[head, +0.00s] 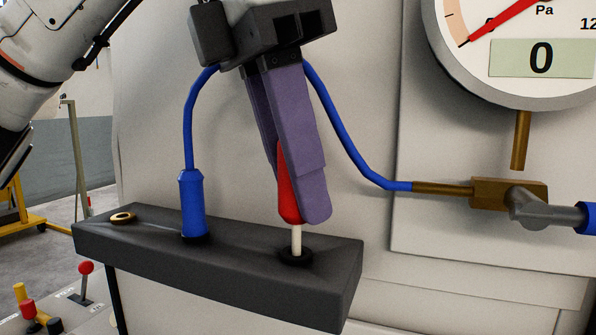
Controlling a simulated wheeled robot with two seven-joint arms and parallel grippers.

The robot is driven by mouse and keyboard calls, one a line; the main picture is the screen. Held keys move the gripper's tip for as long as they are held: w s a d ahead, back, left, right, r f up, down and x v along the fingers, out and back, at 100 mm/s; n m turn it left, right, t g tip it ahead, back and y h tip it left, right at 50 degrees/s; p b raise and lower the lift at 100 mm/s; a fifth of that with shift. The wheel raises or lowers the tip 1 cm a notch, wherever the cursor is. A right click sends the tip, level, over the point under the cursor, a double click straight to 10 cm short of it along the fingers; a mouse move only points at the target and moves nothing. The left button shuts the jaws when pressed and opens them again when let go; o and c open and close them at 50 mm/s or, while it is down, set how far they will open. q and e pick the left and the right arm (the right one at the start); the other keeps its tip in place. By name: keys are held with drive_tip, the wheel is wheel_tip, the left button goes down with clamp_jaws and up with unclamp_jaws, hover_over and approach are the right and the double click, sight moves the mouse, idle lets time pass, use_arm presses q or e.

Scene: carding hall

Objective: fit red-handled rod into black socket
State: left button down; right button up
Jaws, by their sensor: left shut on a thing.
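My left gripper (298,196) comes down from the top centre, with its purple fingers shut on the red handle (286,200) of the rod. The handle is partly hidden behind the near finger. The rod's pale shaft (297,239) points down, close to upright, below the fingers. Its lower end meets the black socket (297,258), a dark ring on top of the dark grey block near its right end. How deep the shaft sits in the ring cannot be told. My right gripper is not in view.
The dark grey block (150,250) also carries a blue plug (192,205) with a blue hose and a brass ring (122,217). A round gauge (540,58) reading 0 hangs at the upper right above a brass fitting (508,192). Small levers (86,268) stand at lower left.

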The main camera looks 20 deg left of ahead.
use_arm(q)
drive_tip(key=shift+f, duration=0.25)
drive_tip(key=c, duration=1.4)
unclamp_jaws()
drive_tip(key=shift+c, duration=0.2)
drive_tip(key=p+v, duration=0.4)
drive_tip(key=v, duration=0.6)
drive_tip(key=shift+r, duration=0.2)
drive_tip(key=shift+f, duration=0.1)
